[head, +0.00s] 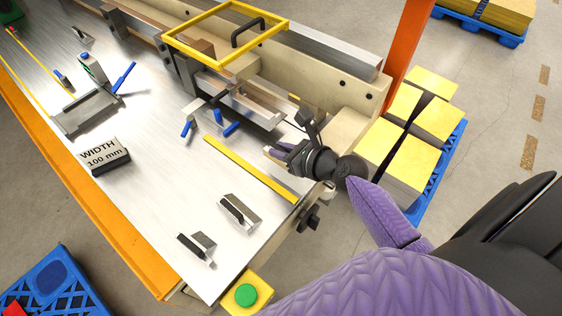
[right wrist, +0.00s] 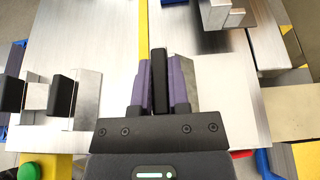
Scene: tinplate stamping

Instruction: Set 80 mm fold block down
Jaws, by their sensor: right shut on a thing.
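My right gripper (head: 278,152) is above the right part of the metal worktable (head: 150,130), close to the machine's front edge. In the right wrist view its two purple fingers (right wrist: 158,92) are shut on the black grip of a fold block (right wrist: 158,68), whose metal side shows beside the fingers. No size mark is readable on it, and its underside is hidden, so I cannot tell whether it touches the table. Two similar metal blocks with black grips, a nearer one (head: 197,247) and a farther one (head: 240,211), stand on the table. My left gripper is not in view.
A yellow strip (head: 250,170) runs along the table beside the gripper. A block marked "WIDTH 100 mm" (head: 105,155) sits at the left. The folding machine (head: 340,115) with blue-handled clamps borders the far side. A green button (head: 246,295) is at the near corner.

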